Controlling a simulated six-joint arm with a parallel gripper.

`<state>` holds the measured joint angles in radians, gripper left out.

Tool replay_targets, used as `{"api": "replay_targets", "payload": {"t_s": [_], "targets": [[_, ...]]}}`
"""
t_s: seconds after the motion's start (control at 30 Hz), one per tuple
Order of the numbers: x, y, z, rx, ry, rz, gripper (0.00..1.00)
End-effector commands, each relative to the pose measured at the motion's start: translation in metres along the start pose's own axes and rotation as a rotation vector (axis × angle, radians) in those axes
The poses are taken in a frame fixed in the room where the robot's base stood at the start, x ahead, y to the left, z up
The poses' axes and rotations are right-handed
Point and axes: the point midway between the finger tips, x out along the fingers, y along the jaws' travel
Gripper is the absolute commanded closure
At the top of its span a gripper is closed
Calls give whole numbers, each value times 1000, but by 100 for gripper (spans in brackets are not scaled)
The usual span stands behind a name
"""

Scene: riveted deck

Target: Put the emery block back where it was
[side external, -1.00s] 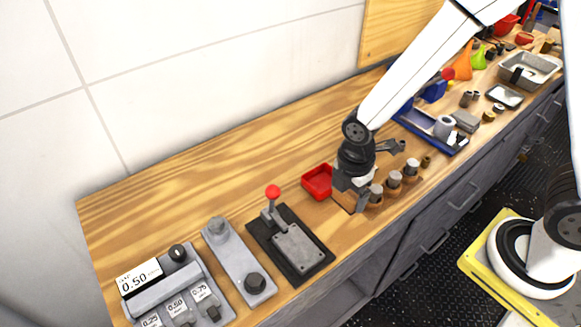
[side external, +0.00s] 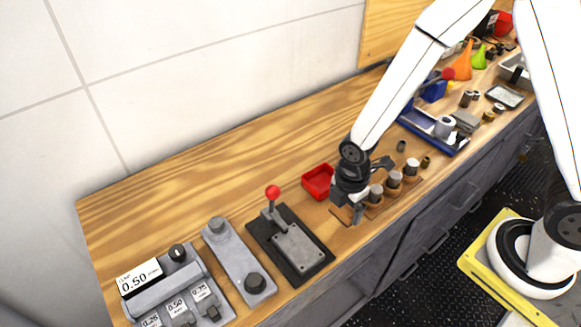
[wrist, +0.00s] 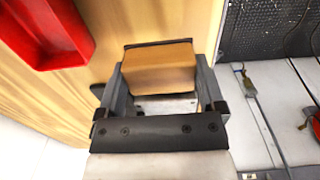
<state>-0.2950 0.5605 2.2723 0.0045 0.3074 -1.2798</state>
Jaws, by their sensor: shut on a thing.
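The emery block (wrist: 160,70) is a tan block with a dark layer along its far edge in the wrist view. My gripper (wrist: 161,84) is shut on it, one finger against each side. In the side external view my gripper (side external: 350,211) is low over the front part of the wooden bench, just left of a row of grey-topped pegs. The block is hard to make out there behind the fingers. A thin dark outline (side external: 337,216) shows on the bench just left of the fingers. I cannot tell whether the block touches the bench.
A red tray (side external: 318,182) stands close behind and left of my gripper. Grey-topped pegs (side external: 394,181) stand close on its right. A red-knobbed lever press (side external: 298,248) sits to the left. The bench's front edge is near; bare wood lies behind.

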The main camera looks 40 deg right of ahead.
Motion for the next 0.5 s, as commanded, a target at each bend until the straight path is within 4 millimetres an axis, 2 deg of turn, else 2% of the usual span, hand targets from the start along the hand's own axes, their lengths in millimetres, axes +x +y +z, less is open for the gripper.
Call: {"api": "replay_targets", "payload": {"t_s": [0.5], "targets": [[34, 0, 0, 0, 0, 0, 68]]}}
